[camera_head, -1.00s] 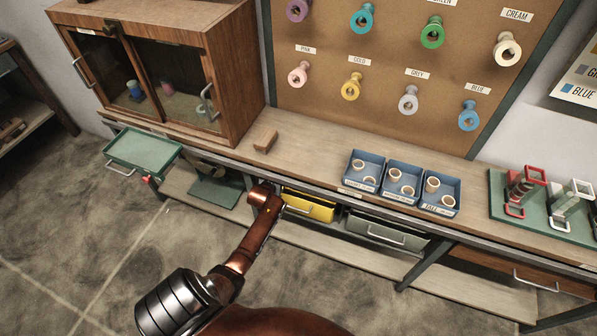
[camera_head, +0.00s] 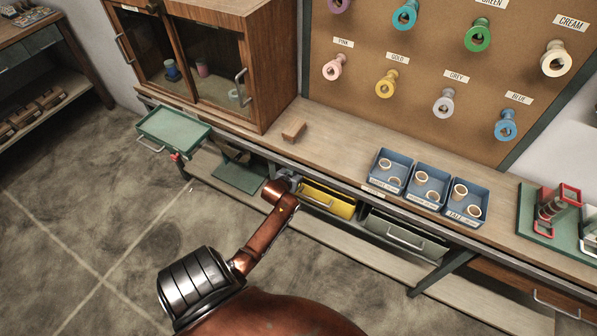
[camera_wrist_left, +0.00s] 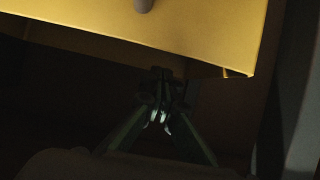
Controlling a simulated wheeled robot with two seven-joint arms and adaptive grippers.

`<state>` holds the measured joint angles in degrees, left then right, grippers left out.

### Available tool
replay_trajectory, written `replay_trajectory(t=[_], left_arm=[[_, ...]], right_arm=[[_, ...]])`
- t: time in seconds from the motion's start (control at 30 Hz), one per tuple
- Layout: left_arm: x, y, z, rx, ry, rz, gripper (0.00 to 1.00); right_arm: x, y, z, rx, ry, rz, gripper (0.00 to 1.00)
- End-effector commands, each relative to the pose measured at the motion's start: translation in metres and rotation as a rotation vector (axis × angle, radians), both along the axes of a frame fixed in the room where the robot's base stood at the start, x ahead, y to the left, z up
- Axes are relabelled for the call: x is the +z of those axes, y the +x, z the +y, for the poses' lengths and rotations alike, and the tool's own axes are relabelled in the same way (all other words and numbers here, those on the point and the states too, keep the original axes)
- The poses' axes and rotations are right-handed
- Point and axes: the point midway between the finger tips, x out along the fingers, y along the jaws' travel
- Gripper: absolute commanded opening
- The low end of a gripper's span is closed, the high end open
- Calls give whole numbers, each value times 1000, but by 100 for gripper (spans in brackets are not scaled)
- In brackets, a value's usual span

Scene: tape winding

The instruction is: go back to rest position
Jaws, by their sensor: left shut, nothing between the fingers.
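My left arm comes in from the bottom of the head view and reaches to the bench front. Its gripper is mostly hidden there behind my copper wrist, beside the left end of the yellow drawer (camera_head: 326,203). In the left wrist view my left gripper (camera_wrist_left: 160,122) is shut and empty in the dark. The yellow drawer front (camera_wrist_left: 190,30) fills the top of that view, with a grey handle post at its edge. The fingertips appear just below the drawer's lower edge; whether they touch it is unclear. My right gripper is in neither view.
A green drawer (camera_head: 172,127) sticks out at the left. Blue trays (camera_head: 427,187) with rings and a wooden block (camera_head: 294,131) sit on the bench (camera_head: 335,145). A cabinet (camera_head: 275,60) stands behind. The floor (camera_head: 85,215) at the left is clear.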

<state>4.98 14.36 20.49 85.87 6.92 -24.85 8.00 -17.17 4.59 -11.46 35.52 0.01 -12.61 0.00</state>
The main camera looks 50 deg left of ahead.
Motion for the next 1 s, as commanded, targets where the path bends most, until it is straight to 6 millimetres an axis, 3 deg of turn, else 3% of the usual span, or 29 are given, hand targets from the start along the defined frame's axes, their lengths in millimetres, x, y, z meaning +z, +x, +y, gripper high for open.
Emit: replay_trajectory(t=[0.1, 0.3, 0.77, 0.87, 1.0], left_arm=[[10, -21, -8, 0, 0, 0, 0], [22, -43, -17, 1, -1, 1, 0], [23, -55, -26, -7, -1, 20, 0], [11, -73, -48, -36, -2, 98, 0], [-13, -130, -108, -114, -10, 304, 0]], right_arm=[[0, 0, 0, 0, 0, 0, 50], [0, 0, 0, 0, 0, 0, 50], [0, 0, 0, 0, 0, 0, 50], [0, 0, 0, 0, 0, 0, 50], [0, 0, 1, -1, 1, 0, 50]])
